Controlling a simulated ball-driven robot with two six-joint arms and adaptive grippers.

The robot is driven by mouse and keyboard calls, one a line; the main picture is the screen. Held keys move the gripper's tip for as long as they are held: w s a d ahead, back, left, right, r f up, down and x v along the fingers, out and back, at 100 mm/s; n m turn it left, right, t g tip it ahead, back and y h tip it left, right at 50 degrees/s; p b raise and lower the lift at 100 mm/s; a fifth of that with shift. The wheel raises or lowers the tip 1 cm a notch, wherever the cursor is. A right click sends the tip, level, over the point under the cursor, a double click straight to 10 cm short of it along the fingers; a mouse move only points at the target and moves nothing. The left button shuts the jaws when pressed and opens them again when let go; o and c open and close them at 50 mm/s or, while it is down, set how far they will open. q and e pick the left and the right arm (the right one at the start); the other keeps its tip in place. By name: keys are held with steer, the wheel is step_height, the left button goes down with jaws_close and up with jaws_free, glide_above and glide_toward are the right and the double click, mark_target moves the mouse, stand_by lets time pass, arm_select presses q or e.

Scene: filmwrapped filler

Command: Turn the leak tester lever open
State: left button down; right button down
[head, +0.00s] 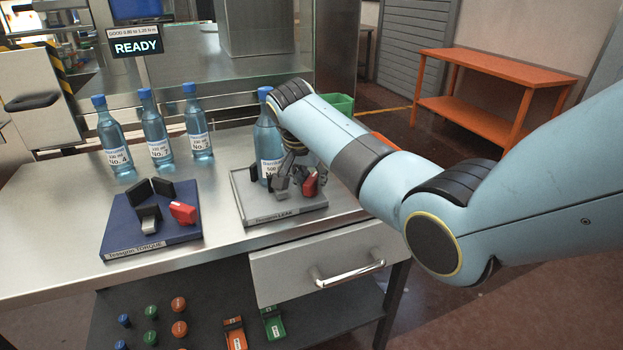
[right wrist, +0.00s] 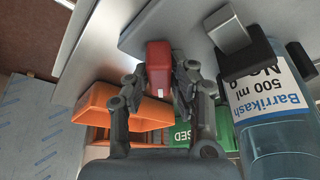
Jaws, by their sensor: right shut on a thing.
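The leak tester (head: 259,215) is a grey plate on the right of the steel table, with dark clamp pads and a small red lever (head: 310,187). A blue bottle (head: 268,150) stands upright on it, partly behind my arm. My right gripper (head: 297,170) is at the lever on the tester's right side. In the right wrist view my right gripper (right wrist: 165,78) is shut on the red lever (right wrist: 158,62), one finger on each side. The bottle (right wrist: 265,110) is beside it on the right, next to a dark pad. My left gripper is not in view.
A blue torque tester (head: 150,238) with its own red lever sits to the left. Three blue bottles (head: 157,138) stand behind it under a READY display (head: 136,48). An orange bin (right wrist: 110,103) and a green bin (right wrist: 183,135) show beyond the lever. The table's front left is clear.

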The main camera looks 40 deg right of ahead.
steer(key=shift+r+n+p, duration=0.2)
steer(key=shift+n+p, duration=0.3)
steer(key=shift+p, duration=0.25)
steer(key=n+p, duration=0.2)
steer(key=n+t+y+p, duration=0.1)
steer(key=n+p, duration=0.1)
steer(key=p, duration=0.1)
steer(key=shift+n+y, duration=0.3)
steer(key=shift+n, duration=0.1)
steer(key=n+y+p, duration=0.1)
steer(key=n+p, duration=0.1)
steer(key=shift+n+t, duration=0.4)
steer(key=n+y, duration=0.1)
steer(key=n, duration=0.1)
steer(key=shift+f+n+p, duration=0.1)
steer(key=shift+n+p, duration=0.2)
steer(key=shift+p, duration=0.05)
steer(key=shift+n+y, duration=0.4)
steer(key=shift+n, duration=0.5)
steer(key=n+b, duration=0.1)
steer(key=n, duration=0.1)
steer(key=n+y+b, duration=0.1)
steer(key=n, duration=0.1)
steer(key=shift+n+y, duration=0.3)
steer(key=shift+n, duration=0.1)
steer(key=c, duration=1.2)
jaws_free()
steer(key=shift+o, duration=0.2)
